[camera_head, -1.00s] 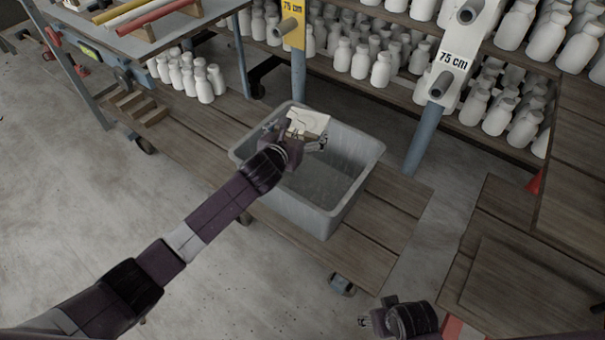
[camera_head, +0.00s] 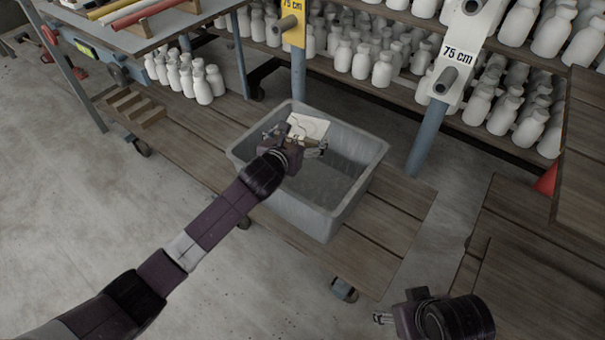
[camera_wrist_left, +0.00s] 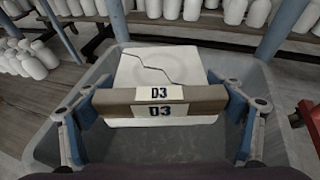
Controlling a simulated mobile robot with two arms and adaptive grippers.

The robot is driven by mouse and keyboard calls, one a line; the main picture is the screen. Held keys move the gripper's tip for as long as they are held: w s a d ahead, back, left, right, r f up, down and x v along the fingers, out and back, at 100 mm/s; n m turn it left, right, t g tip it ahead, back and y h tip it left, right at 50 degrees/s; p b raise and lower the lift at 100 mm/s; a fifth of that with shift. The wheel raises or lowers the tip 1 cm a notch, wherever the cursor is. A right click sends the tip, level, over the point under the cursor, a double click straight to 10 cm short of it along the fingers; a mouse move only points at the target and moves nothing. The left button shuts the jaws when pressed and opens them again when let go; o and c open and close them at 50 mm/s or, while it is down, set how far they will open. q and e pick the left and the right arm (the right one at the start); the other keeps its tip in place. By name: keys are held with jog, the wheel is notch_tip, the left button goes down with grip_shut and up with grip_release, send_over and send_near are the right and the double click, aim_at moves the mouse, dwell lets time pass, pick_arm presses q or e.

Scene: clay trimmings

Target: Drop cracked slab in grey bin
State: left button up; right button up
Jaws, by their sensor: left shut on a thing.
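The cracked slab (camera_head: 310,126) is a pale plate held by my left gripper (camera_head: 297,146) within the far left part of the grey bin's opening. In the left wrist view the slab (camera_wrist_left: 145,70) shows a dark jagged crack, and a brown bar labelled D3 (camera_wrist_left: 205,98) runs along its near edge. The left gripper's fingers (camera_wrist_left: 160,115) sit at both ends of this bar. The grey bin (camera_head: 322,220) stands below; whether the slab touches its wall is unclear. My right gripper (camera_head: 384,318) is at the bottom, away from the bin; its fingers are too small to read.
The bin stands on a low wheeled wooden platform (camera_head: 395,215). Shelves of white bottles (camera_head: 380,70) and a blue post (camera_head: 427,140) are behind it. A wooden surface (camera_head: 520,290) is at the right, a workbench (camera_head: 165,35) at the upper left. The bin's right part looks empty.

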dwell(0.3)
pick_arm(q)
jog(key=o, duration=1.3)
jog(key=shift+o, duration=0.4)
jog(key=shift+f, duration=0.15)
jog(key=v, duration=1.2)
